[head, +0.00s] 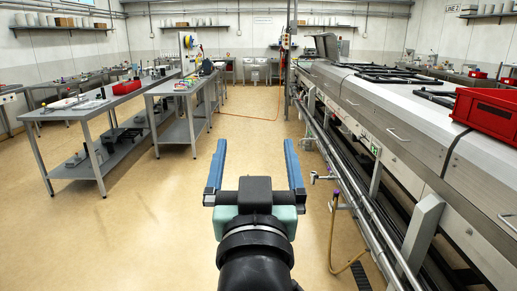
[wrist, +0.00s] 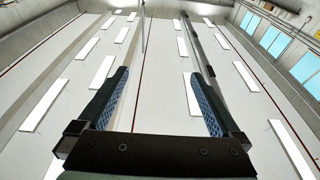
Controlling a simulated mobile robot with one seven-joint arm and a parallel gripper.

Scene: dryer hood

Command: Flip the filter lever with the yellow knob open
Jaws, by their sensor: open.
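My gripper (head: 255,146) is open and empty, with its two blue-padded fingers spread over the open floor in the head view. It also shows in the wrist view (wrist: 156,75), pointing up at the ceiling with nothing between the fingers. A long grey dryer machine (head: 400,118) runs along the right side in the head view, well apart from my gripper. I cannot make out a filter lever with a yellow knob in either view.
A tap-like fitting (head: 322,178) and a yellow hose (head: 332,232) stick out beside the machine's pipes. A red crate (head: 487,112) sits on top of the machine. Grey workbenches (head: 95,115) stand at left. The tan floor (head: 140,220) between is clear.

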